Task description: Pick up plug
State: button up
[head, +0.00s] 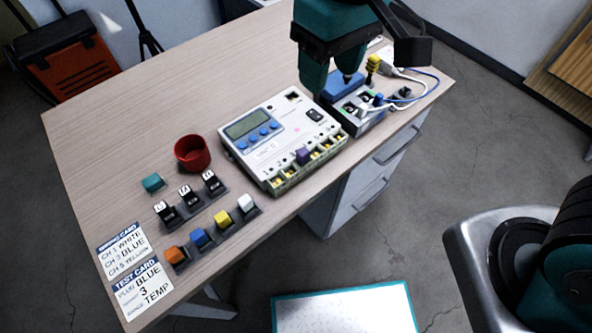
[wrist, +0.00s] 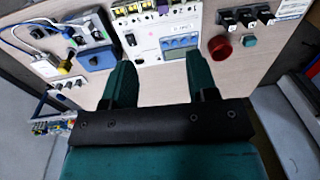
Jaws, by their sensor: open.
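My gripper (head: 332,82) hangs over the back right of the table in the head view, near a blue block. In the wrist view its two teal fingers (wrist: 160,52) are apart with nothing between them. Coloured plugs stand in grey holders at the front: orange (head: 175,254), blue (head: 199,237), yellow (head: 221,218) and white (head: 245,202). A purple plug (head: 302,155) sits in the white meter's (head: 256,150) front slot row. The meter also shows in the wrist view (wrist: 150,44). I cannot tell from the frames which plug is meant.
A red cup (head: 192,152), a teal block (head: 152,182) and black labelled modules (head: 189,194) stand left of the meter. A cabled box (head: 362,115), the blue block (head: 346,84) and a yellow-topped piece (head: 373,62) stand right. Cards (head: 142,287) lie front left. The table's back left is clear.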

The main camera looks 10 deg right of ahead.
jog(key=b, duration=0.1)
send_over(303, 151)
notch_tip(303, 151, down, 4)
jog(key=shift+h, duration=0.5)
notch_tip(303, 151, down, 11)
jog(key=shift+a+f, duration=0.1)
jog(key=shift+a, duration=0.05)
jog(key=shift+f+p, duration=0.35)
jog(key=shift+f, duration=2.6)
grip_shut()
jog(key=shift+r, duration=0.1)
